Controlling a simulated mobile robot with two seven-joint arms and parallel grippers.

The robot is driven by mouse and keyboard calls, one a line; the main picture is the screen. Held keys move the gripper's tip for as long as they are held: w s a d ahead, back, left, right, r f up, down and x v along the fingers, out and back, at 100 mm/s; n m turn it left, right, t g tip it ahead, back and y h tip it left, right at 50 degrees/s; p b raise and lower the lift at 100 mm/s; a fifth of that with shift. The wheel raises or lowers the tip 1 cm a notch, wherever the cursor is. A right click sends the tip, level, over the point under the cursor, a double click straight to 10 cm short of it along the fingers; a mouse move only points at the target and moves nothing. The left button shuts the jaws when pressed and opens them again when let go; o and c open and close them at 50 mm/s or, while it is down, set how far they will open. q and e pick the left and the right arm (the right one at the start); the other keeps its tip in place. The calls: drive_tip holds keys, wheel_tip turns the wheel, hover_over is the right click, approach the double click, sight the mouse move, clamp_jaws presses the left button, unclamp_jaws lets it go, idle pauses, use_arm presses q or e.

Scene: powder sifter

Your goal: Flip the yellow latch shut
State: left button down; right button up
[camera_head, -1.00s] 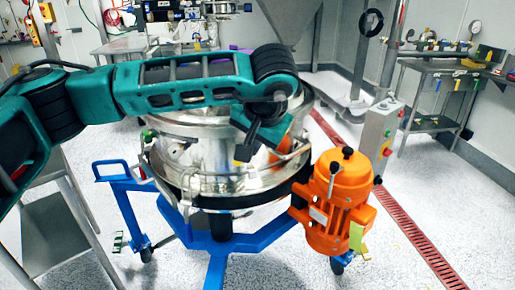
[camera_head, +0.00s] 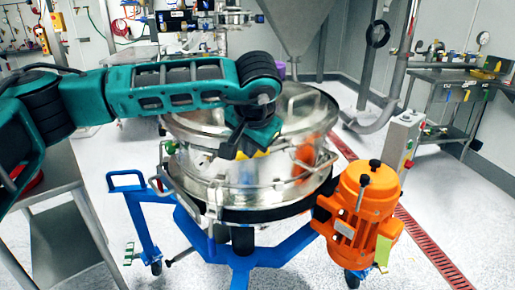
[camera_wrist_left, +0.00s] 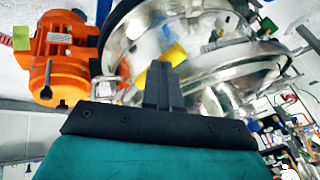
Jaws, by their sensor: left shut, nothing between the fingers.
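The yellow latch (camera_head: 259,153) shows as a small yellow piece on the front of the shiny steel sifter (camera_head: 245,172), partly hidden behind my left gripper. It also shows in the left wrist view (camera_wrist_left: 173,54), just beyond the fingertips. My left gripper (camera_head: 229,152) is shut and empty, pointing down in front of the sifter's upper body. In the left wrist view its dark fingers (camera_wrist_left: 160,72) are together, with their tips overlapping the yellow piece's lower edge. I cannot tell whether they touch it. My right gripper is not in view.
An orange motor (camera_head: 361,208) stands at the sifter's right front. A blue wheeled frame (camera_head: 245,256) carries the sifter. A grey control box (camera_head: 401,142) stands behind the motor, and a metal table (camera_head: 60,225) is at the left. White floor is open at the front.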

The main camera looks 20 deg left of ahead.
use_arm(q)
drive_tip(key=shift+w+a, duration=0.65)
drive_tip(key=shift+a, duration=0.2)
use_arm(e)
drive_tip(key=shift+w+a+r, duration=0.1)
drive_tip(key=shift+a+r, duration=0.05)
